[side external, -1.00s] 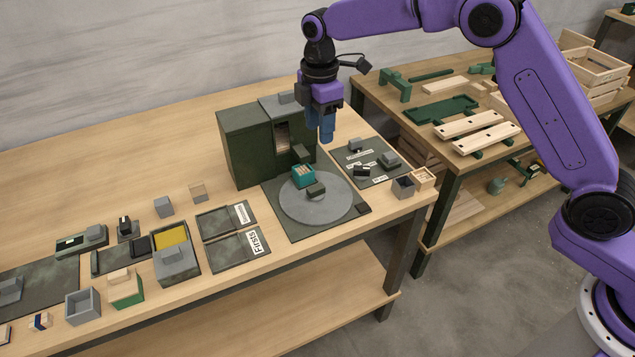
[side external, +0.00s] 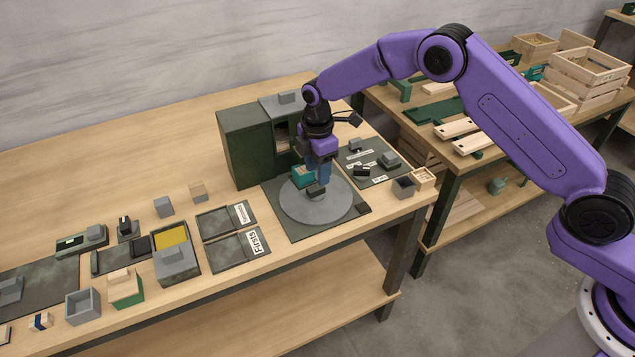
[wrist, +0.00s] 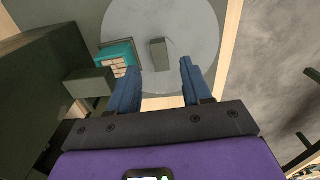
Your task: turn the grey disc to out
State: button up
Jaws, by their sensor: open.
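The grey disc (side external: 300,207) lies flat on a dark green base plate (side external: 283,227). A small dark block (side external: 315,190) stands up from the disc near its middle. It also shows in the wrist view (wrist: 159,54), between and beyond my fingertips. A teal box (side external: 303,177) with pale pieces in it sits at the disc's back-left edge, and it is left of my fingers in the wrist view (wrist: 116,57). My gripper (side external: 319,180) points down just above the disc by the block. Its blue fingers (wrist: 161,87) are apart with nothing between them. Whether they touch the block I cannot tell.
A tall dark green cabinet (side external: 240,150) stands close behind and left of the disc. A plate with small blocks (side external: 375,177) lies to the right, with small boxes (side external: 404,187) near the table edge. Labelled trays (side external: 228,240) lie to the left.

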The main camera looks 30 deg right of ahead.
aim_at(318, 187)
jog(key=shift+f, duration=2.5)
grip_shut()
